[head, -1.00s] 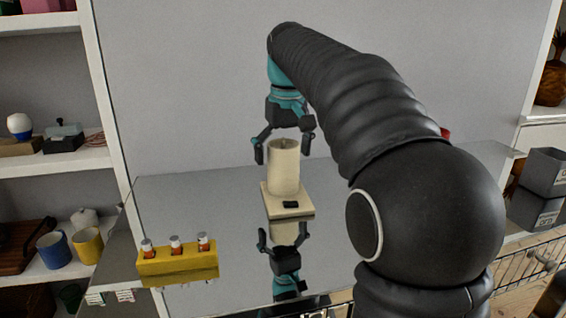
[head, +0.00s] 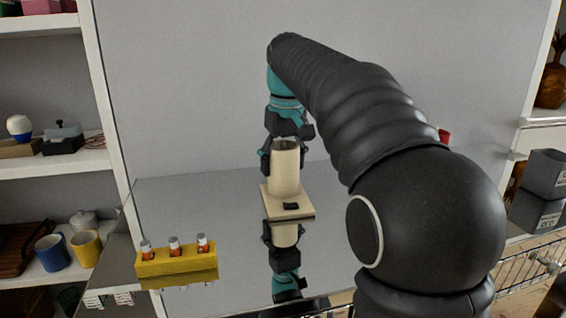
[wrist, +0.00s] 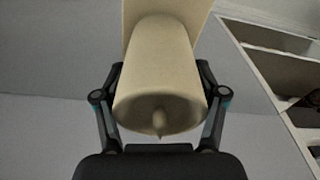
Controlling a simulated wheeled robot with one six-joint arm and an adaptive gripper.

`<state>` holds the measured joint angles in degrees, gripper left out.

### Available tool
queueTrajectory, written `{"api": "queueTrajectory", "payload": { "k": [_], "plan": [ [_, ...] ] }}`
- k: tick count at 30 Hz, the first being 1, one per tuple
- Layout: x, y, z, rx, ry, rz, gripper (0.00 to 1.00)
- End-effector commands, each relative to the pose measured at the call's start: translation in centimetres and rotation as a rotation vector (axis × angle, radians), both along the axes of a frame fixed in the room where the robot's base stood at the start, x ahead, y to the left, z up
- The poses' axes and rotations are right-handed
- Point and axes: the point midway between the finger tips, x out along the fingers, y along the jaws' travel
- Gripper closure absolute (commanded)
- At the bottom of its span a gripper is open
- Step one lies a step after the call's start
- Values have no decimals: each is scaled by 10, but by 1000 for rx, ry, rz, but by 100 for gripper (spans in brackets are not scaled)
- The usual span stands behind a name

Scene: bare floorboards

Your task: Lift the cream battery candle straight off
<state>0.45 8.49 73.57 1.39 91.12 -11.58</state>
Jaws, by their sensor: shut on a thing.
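The cream battery candle (head: 285,172) stands upright on a square cream base (head: 289,204) with a small dark patch on its front part. My gripper (head: 284,158) comes down from above, with its fingers shut on the candle's upper part. In the wrist view the candle (wrist: 160,90) fills the space between the fingers, its wick tip toward the palm. The base (wrist: 187,8) shows behind it, and I see no gap between the two.
The table has a shiny, mirror-like top (head: 215,215). A yellow holder (head: 176,263) with several small orange-and-white bottles stands at the front left. Shelves (head: 75,160) with cups stand at left. A grey box (head: 546,172) is at right.

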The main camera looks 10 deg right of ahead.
Motion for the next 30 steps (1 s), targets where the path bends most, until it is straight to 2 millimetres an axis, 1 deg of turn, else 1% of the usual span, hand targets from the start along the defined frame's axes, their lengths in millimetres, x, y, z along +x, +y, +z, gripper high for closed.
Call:
{"api": "queueTrajectory", "payload": {
  "k": [21,30],
  "plan": [
    [0,0,17,0,0,0,71],
    [0,0,21,0,0,0,71]
  ]
}}
